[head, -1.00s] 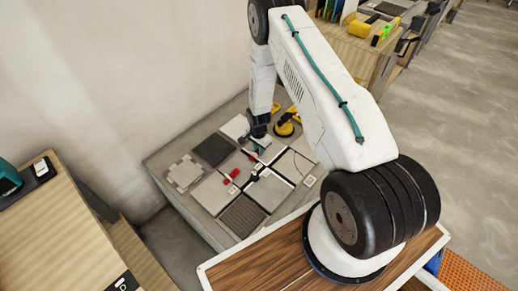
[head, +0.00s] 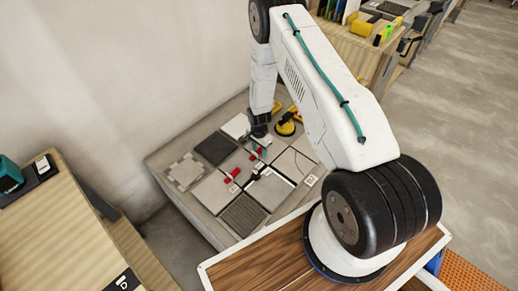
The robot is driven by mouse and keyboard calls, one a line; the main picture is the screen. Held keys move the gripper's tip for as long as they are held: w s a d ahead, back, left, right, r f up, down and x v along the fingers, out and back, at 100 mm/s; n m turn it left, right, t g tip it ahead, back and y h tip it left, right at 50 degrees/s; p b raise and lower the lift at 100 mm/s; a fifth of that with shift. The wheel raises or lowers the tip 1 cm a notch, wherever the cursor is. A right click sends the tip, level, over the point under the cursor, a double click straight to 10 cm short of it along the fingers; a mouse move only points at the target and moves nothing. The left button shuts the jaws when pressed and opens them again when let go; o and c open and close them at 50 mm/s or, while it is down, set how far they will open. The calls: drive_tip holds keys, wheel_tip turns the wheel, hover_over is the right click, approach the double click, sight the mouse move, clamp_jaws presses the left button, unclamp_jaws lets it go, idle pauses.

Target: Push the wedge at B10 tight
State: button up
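Several grey and patterned tiles lie on a low slab (head: 212,231) in the head view. Two small red wedges show among the tiles: one near the middle left (head: 232,174), one farther back (head: 257,152) close to my gripper. No label is readable, so I cannot tell which one is B10. A small dark piece (head: 254,175) sits at a tile joint between them and the front tiles. My gripper (head: 261,143) is low over the back tiles, just above the farther red wedge. Its fingers are too small to tell open from shut, or whether they touch the wedge.
Yellow and black tools (head: 286,126) lie at the slab's back right. A wall rises behind the slab. A wooden bench (head: 60,235) stands at the left, and a cluttered workbench (head: 350,45) at the back right. Open floor (head: 450,110) lies at right.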

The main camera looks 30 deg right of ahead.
drive_tip(key=shift+r, duration=0.1)
wheel_tip(320, 180, up, 8)
drive_tip(key=shift+f, duration=0.2)
idle(0.3)
drive_tip(key=s+a+r+n+g, duration=0.1)
drive_tip(key=s+r+n+g, duration=0.15)
drive_tip(key=s, duration=0.35)
drive_tip(key=s+a+r+n, duration=0.2)
drive_tip(key=s+r+n, duration=0.15)
drive_tip(key=r, duration=0.65)
drive_tip(key=s+a+r+n+g, duration=0.15)
drive_tip(key=s+r, duration=0.25)
drive_tip(key=r, duration=0.7)
drive_tip(key=s+a+r+n, duration=0.1)
drive_tip(key=s+r+n, duration=0.25)
drive_tip(key=r, duration=0.65)
drive_tip(key=s+a+r+n+t, duration=0.1)
drive_tip(key=s+a+r+t, duration=0.1)
drive_tip(key=s+r, duration=0.6)
drive_tip(key=s+a+r+n+t, duration=0.2)
drive_tip(key=s+r+t, duration=0.1)
drive_tip(key=s+r, duration=0.6)
drive_tip(key=shift+s+a+r, duration=0.15)
drive_tip(key=shift+r, duration=0.4)
